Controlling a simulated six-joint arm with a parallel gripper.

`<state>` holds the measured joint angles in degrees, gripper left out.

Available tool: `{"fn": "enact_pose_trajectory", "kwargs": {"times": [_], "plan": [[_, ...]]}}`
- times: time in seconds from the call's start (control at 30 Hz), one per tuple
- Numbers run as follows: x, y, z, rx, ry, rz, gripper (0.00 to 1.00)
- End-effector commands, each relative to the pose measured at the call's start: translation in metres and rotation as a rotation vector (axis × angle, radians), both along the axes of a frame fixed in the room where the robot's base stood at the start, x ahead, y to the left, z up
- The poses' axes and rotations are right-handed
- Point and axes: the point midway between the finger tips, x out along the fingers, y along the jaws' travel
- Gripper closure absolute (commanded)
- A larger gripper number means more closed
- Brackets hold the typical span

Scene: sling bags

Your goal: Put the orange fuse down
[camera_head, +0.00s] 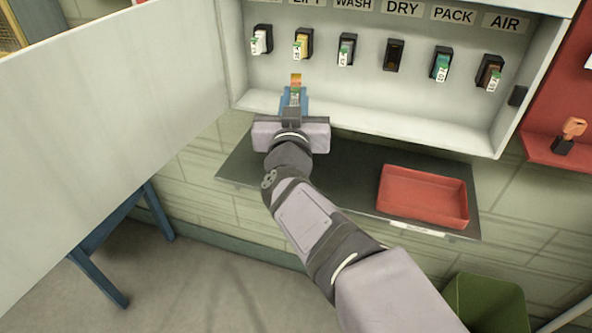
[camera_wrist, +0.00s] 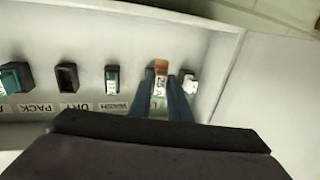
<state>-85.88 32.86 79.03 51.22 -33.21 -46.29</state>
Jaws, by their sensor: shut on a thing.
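The orange fuse (camera_head: 295,80) is held upright between the blue fingers of my gripper (camera_head: 294,98), in front of the panel and below the LIFT socket. In the wrist view the fuse (camera_wrist: 160,84) shows a white label reading about 25 A, and my gripper's fingers (camera_wrist: 161,98) are on both sides of it. It appears apart from the panel. Its lower part is hidden by the fingers.
The fuse panel (camera_head: 370,95) has a row of sockets with fuses; the DRY socket (camera_head: 394,55) is empty. A dark shelf (camera_head: 345,170) below holds a red tray (camera_head: 424,222), apparently empty. The open cabinet door (camera_head: 110,110) stands at left. A green bin (camera_head: 485,305) is lower right.

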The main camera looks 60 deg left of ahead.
Motion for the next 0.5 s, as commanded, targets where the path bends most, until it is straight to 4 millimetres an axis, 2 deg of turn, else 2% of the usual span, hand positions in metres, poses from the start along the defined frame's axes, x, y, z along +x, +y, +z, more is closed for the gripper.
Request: {"fn": "enact_pose_trajectory", "kwargs": {"times": [0.03,0.1,0.3,0.5], "plan": [[-0.005,0.008,0.007,0.002,0.001,0.024,1.00],[-0.015,0.018,0.003,-0.007,0.000,0.068,1.00],[-0.025,0.023,-0.013,-0.006,0.001,0.108,1.00],[-0.028,0.024,-0.017,-0.006,0.001,0.121,1.00]]}}
